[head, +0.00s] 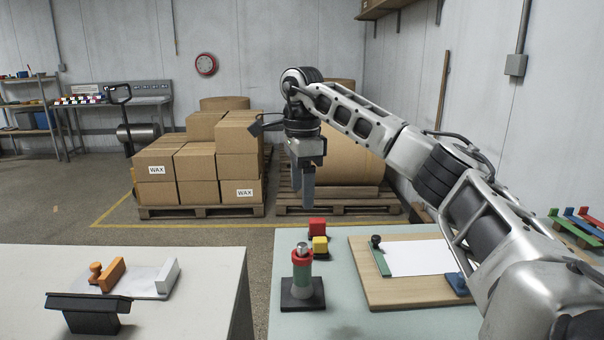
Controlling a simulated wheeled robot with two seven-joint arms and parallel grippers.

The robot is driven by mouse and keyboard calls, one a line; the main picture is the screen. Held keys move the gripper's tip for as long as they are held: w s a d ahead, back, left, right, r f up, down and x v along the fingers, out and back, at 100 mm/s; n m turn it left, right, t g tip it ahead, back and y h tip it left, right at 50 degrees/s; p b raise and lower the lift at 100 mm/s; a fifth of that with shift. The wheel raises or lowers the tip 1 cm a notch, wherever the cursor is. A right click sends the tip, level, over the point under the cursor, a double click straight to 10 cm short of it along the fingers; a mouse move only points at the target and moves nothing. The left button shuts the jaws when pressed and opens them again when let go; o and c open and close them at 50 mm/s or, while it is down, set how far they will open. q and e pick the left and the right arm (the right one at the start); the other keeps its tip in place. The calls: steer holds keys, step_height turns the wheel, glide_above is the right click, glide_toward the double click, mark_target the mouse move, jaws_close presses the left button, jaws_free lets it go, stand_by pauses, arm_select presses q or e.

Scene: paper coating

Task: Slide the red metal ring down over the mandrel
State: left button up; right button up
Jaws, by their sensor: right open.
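The mandrel (302,284) stands upright on a square black base on the green table, with a greyish-green body and a silver top. The red metal ring (302,257) is around its upper part, just below the silver tip. My right gripper (307,203) hangs above the mandrel in the picture, fingers pointing down, open and empty, apart from the ring. My left gripper is not in view.
A wooden board (400,292) with white paper lies to the right. A white table (200,262) stands left across a gap, holding an orange-handled tool (108,272) and a black stand (88,312).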

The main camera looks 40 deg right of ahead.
steer(key=shift+r, duration=1.45)
